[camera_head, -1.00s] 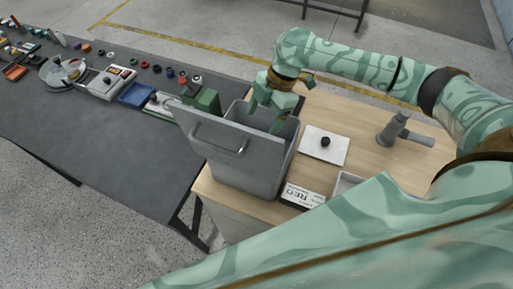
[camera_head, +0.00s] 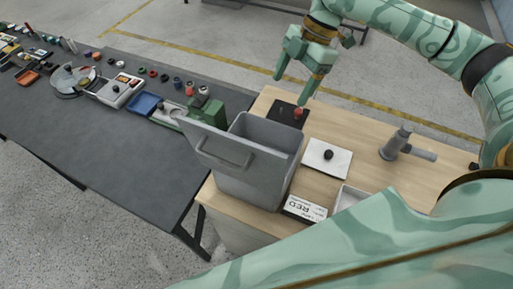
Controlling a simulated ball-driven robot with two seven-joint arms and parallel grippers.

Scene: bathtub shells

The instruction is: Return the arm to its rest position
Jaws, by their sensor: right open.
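My right gripper (camera_head: 293,88) is open and empty, with its fingers pointing down. In the picture it shows above and behind the grey bin (camera_head: 222,180), near the far edge of the wooden table (camera_head: 400,165). A black pad (camera_head: 283,108) with a small red object (camera_head: 298,113) lies on the table just below the fingertips in the picture; I see no contact. My right arm reaches in from the right side. My left gripper is not in view.
The grey bin with a handle stands at the table's left side. A white plate (camera_head: 337,162) with a dark knob and a grey cylindrical tool (camera_head: 394,146) are on the table. A label reading RED (camera_head: 304,208) lies at the front. A long dark bench (camera_head: 90,125) holds many small parts.

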